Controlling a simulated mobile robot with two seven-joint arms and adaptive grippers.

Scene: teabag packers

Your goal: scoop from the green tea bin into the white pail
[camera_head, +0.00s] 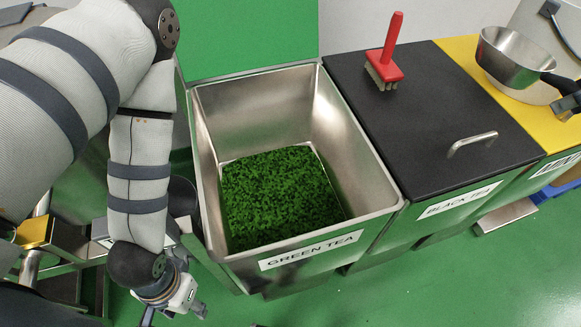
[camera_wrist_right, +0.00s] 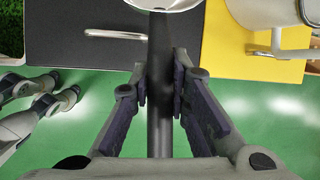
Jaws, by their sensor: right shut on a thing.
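The green tea bin (camera_head: 205,125) is an open steel bin with green leaf low inside, labelled GREEN TEA; a leaf edge shows in the right wrist view. A steel scoop (camera_head: 510,58) with a black handle (camera_wrist_right: 160,65) is above the yellow lid at the right. My right gripper (camera_wrist_right: 160,95) is shut on that handle; only part of it shows in the head view. My left gripper (camera_head: 175,308) hangs low, left of the bin, with fingers apart and empty. A pale rounded body (camera_wrist_right: 262,10) at the top right may be the white pail; I cannot tell.
The black tea bin's closed black lid (camera_head: 430,105) has a metal handle (camera_head: 472,143) and a red brush (camera_head: 385,62) on it. The yellow lid (camera_head: 465,50) is further right.

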